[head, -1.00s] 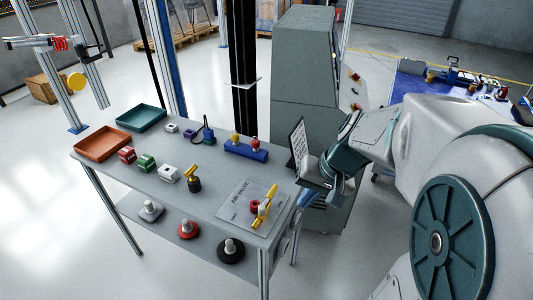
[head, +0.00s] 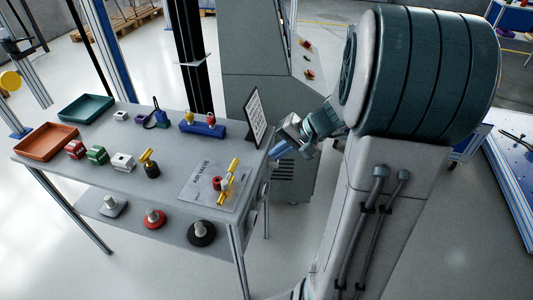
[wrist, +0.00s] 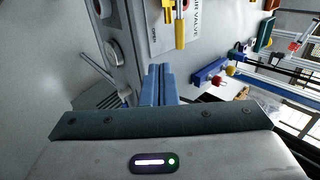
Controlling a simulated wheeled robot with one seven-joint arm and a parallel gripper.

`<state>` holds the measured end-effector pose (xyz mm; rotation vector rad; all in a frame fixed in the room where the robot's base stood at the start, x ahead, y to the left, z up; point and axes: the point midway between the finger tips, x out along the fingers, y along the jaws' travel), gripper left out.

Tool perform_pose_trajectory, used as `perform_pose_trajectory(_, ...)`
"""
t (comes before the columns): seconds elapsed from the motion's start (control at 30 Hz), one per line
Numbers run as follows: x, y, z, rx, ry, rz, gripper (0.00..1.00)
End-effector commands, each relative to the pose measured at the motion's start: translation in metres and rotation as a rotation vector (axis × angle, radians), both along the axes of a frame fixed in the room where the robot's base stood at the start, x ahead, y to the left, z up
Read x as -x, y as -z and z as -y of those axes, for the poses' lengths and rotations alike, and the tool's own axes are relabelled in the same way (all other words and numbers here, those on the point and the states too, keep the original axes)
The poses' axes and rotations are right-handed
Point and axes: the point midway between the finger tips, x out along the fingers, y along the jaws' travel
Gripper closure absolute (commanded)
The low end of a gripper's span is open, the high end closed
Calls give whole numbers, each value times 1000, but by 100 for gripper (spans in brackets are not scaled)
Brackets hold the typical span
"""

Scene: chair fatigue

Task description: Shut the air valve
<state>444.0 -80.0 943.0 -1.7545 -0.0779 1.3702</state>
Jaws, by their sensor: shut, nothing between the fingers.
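The air valve (head: 226,182) lies on a labelled plate (head: 200,190) at the table's right front corner. It has a yellow handle, a yellow pipe piece and a red part. In the wrist view its yellow handle (wrist: 180,32) is at the top, just ahead of my fingers and apart from them. My gripper (head: 278,153) is just off the table's right edge, to the right of the valve. In the wrist view its blue fingers (wrist: 158,80) are together with nothing between them. The red part is mostly cut off in the wrist view.
A tilted text panel (head: 258,117) stands at the table's right edge, close to my gripper. A blue block with yellow and red knobs (head: 203,129) and a black fitting with a yellow handle (head: 150,165) are on the table. A grey cabinet (head: 255,70) stands behind.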

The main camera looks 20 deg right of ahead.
Motion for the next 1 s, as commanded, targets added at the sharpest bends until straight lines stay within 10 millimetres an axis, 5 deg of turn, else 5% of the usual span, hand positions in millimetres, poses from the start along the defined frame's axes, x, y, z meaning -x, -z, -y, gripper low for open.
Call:
perform_pose_trajectory(0.4,-33,67,-48,-3,-4,-5,100)
perform_pose_trajectory(0.63,-51,69,-71,-1,-3,-2,100)
perform_pose_trajectory(1.0,-55,71,-77,0,-1,-1,100)
